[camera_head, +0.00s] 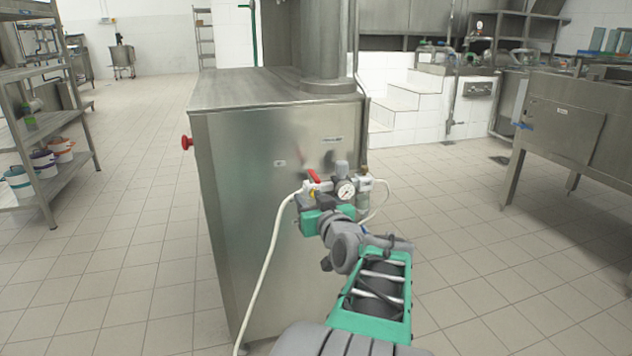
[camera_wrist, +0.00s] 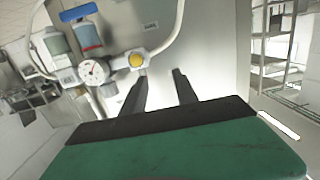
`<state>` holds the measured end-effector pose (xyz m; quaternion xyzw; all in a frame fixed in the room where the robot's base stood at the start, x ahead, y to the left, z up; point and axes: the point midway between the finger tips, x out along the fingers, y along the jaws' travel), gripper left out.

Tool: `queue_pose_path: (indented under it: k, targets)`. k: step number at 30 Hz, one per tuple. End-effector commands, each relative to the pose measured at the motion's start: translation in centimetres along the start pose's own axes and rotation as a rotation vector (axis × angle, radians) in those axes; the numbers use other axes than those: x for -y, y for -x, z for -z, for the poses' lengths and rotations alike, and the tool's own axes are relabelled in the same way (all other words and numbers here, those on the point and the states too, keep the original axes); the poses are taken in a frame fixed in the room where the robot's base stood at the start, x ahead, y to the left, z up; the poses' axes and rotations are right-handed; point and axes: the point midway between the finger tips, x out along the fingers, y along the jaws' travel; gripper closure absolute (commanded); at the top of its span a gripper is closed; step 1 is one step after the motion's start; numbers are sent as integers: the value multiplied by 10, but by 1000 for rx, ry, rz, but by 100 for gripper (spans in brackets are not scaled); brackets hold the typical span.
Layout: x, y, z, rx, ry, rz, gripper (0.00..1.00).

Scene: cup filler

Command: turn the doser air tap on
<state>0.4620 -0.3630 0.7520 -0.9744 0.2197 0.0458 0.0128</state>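The air tap with its red lever (camera_head: 314,177) is on the left end of an air fitting on the front of the steel cabinet; the lever is tilted in the head view. A round gauge (camera_head: 345,190) sits to its right and also shows in the wrist view (camera_wrist: 92,72). My gripper (camera_wrist: 160,76) is open, its two dark fingers apart with nothing between them. A yellow round part (camera_wrist: 136,60) on the white fitting is just beyond the left finger's tip. I cannot pick out the red lever in the wrist view. In the head view my gripper is just below the tap.
A white hose (camera_head: 265,265) runs from the tap down to the floor. The steel cabinet (camera_head: 235,220) has a red button (camera_head: 187,142) on its left side. A shelf rack (camera_head: 75,165) stands at far left, a steel machine (camera_head: 570,125) at right. The tiled floor between is clear.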

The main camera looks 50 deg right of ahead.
Motion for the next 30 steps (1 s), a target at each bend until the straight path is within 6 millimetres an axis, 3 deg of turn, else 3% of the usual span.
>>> queue_pose_path:
  k: [1, 4, 16, 26, 30]
  targets:
    - [-21, 4, 8, -45, -1, -35, 65]
    - [-36, 5, 20, -95, 1, -61, 65]
    - [-39, -61, 26, -97, 2, -58, 65]
    - [-40, -69, 28, -96, 2, -60, 65]
    - [-40, -69, 28, -95, 1, -60, 75]
